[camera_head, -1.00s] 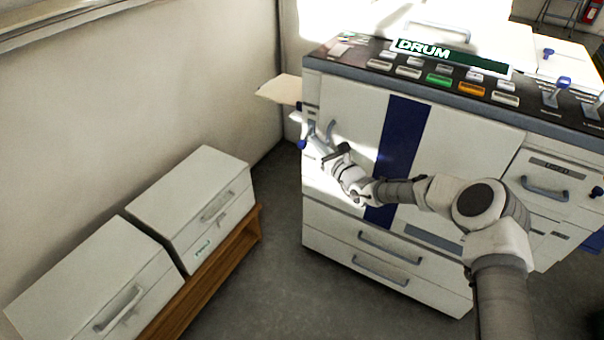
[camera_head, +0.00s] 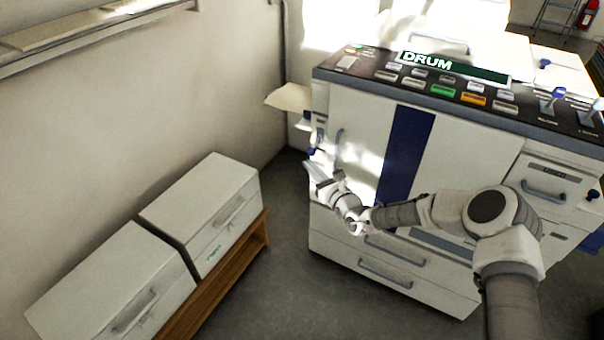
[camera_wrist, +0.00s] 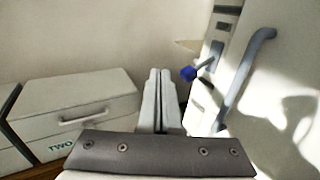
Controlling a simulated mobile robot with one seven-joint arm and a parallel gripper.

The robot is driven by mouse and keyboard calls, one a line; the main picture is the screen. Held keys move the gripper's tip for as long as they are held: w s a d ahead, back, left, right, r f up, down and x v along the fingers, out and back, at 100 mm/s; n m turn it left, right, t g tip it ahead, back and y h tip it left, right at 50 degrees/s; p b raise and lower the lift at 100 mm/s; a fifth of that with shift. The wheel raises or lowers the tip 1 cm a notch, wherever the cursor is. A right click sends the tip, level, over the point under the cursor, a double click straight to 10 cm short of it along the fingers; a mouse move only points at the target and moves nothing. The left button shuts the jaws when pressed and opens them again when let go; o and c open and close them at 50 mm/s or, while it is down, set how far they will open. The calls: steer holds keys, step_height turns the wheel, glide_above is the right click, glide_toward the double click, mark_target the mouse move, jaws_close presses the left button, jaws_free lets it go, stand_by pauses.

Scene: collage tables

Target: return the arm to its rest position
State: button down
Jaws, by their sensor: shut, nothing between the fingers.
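My gripper (camera_head: 318,172) is shut and empty, in front of the left edge of the large white machine (camera_head: 360,125). In the wrist view its two fingers (camera_wrist: 158,85) lie side by side with nothing between them. The machine's door handle (camera_wrist: 247,75) and a blue-knobbed lever (camera_wrist: 189,73) are to the right of the fingers there. From the head view I cannot tell the exact gap between the fingers and the machine. My arm reaches in from the lower right across the machine's front.
Two white drawer boxes (camera_head: 200,205) stand on a low wooden stand (camera_head: 232,262) at the left by the wall. A paper tray (camera_head: 288,97) juts from the machine's left side. Grey floor (camera_head: 285,225) is clear between stand and machine.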

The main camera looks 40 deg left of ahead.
steer(key=shift+s+d+p, duration=0.15)
steer(key=shift+s+p, duration=0.1)
steer(key=shift+s, duration=0.9)
steer(key=shift+s+d+p, duration=0.15)
steer(key=shift+s+p, duration=0.1)
steer(key=shift+s, duration=0.9)
steer(key=s+d+r+n+g+h, duration=0.1)
steer(key=s+d+r+n+g, duration=0.4)
steer(key=r+n, duration=0.4)
steer(key=s+d+r+n+g+h, duration=0.15)
steer(key=d+r+n+g, duration=0.25)
steer(key=d+r+n, duration=0.45)
steer(key=s+d+r+n+t+h, duration=0.25)
steer(key=s+d+r+h, duration=0.2)
steer(key=d, duration=0.95)
steer(key=s+d+r+n+t+h, duration=0.1)
steer(key=s+d+r+t+h, duration=0.3)
steer(key=d, duration=1)
steer(key=s+d+r+n+t+h, duration=0.15)
steer(key=s+d+h, duration=0.45)
steer(key=d, duration=0.8)
step_height(320, 180, up, 18)
steer(key=p, duration=1.7)
steer(key=shift+s+f, duration=0.1)
